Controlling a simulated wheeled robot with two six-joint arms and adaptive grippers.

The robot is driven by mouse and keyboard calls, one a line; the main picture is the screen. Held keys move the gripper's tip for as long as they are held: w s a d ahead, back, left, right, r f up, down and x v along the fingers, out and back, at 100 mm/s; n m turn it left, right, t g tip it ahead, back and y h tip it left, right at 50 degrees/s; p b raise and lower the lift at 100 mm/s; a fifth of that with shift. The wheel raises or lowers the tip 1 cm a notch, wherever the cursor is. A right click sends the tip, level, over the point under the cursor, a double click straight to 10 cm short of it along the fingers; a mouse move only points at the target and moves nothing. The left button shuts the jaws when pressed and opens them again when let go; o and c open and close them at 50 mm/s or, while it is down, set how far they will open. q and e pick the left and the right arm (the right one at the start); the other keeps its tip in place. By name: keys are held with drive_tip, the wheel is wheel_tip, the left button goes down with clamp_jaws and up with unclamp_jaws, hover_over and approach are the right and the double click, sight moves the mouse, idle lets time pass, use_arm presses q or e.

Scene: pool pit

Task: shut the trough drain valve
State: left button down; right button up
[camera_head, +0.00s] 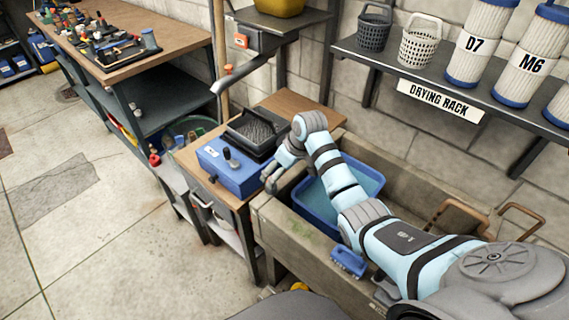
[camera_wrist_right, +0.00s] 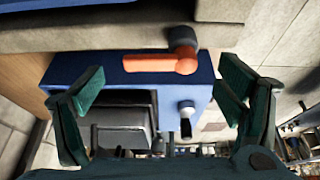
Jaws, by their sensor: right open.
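The drain valve shows in the right wrist view as an orange lever (camera_wrist_right: 158,63) on a dark round fitting (camera_wrist_right: 183,38) beside the trough wall. The lever lies roughly level across the picture, along the wall. My right gripper (camera_wrist_right: 160,85) is open, its two green fingers apart on either side of the lever, with nothing between them held. In the head view my right gripper (camera_head: 271,178) is at the left end of the stone trough (camera_head: 285,228); I cannot make out the lever there. Whether the fingers touch the lever is not clear. My left gripper is out of view.
A blue box (camera_head: 228,176) with a black knob and a black tray (camera_head: 256,130) stand on the wooden bench close to the gripper. A blue basin (camera_head: 318,212) sits in the trough. A blue brush (camera_head: 348,262) hangs at its front edge. The floor at left is clear.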

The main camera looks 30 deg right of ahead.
drive_tip(key=v, duration=1)
drive_tip(key=shift+s+r, duration=0.15)
